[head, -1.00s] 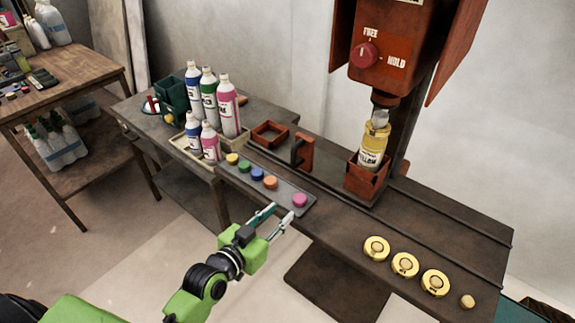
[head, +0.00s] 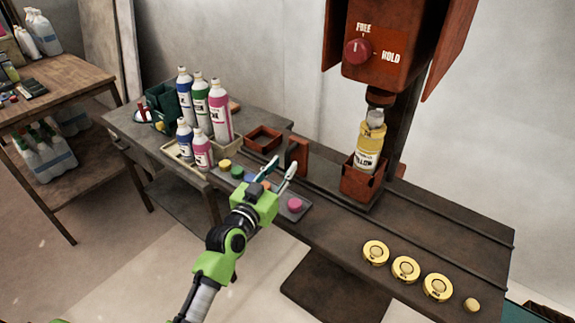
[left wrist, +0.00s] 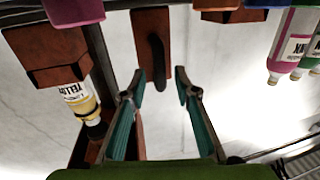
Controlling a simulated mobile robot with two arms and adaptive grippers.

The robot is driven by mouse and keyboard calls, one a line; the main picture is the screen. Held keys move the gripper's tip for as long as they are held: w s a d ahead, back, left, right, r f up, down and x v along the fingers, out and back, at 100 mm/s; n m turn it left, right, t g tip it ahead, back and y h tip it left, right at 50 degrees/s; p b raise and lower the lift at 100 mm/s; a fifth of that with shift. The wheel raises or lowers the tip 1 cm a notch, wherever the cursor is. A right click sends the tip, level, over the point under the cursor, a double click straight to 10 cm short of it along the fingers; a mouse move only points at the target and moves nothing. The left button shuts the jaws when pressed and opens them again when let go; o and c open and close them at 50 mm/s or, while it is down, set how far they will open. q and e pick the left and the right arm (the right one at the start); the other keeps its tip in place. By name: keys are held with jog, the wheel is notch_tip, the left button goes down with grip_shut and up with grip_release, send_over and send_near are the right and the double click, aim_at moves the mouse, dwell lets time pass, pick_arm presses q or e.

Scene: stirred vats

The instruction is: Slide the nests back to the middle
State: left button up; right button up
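The nests are rust-red square holders on the dark rail bench. An empty nest (head: 263,139) sits at the left. A nest (head: 360,187) with a yellow bottle (head: 369,148) stands at the right under the red press; it also shows in the left wrist view (left wrist: 42,52). Between them is an upright red handle (head: 298,155); in the left wrist view this handle (left wrist: 153,50) is beyond and between my fingers. My left gripper (head: 282,167) is open and empty, just in front of the handle, apart from it. My right gripper is out of view.
A red press head (head: 375,50) with a FREE/HOLD knob hangs above the bottle. Coloured caps lie on a strip (head: 305,212) at the bench front, partly behind my gripper. Yellow discs (head: 405,269) lie at front right. Several bottles (head: 220,112) stand in a tray at left.

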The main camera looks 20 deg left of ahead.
aim_at(286, 163)
pick_arm(q)
jog(key=shift+w+d+b, duration=0.15)
jog(key=shift+w+b, duration=0.1)
jog(key=shift+w, duration=0.65)
jog(key=shift+w+d+b, duration=0.1)
jog(key=shift+w+b, duration=0.1)
jog(key=shift+w, duration=0.7)
grip_shut()
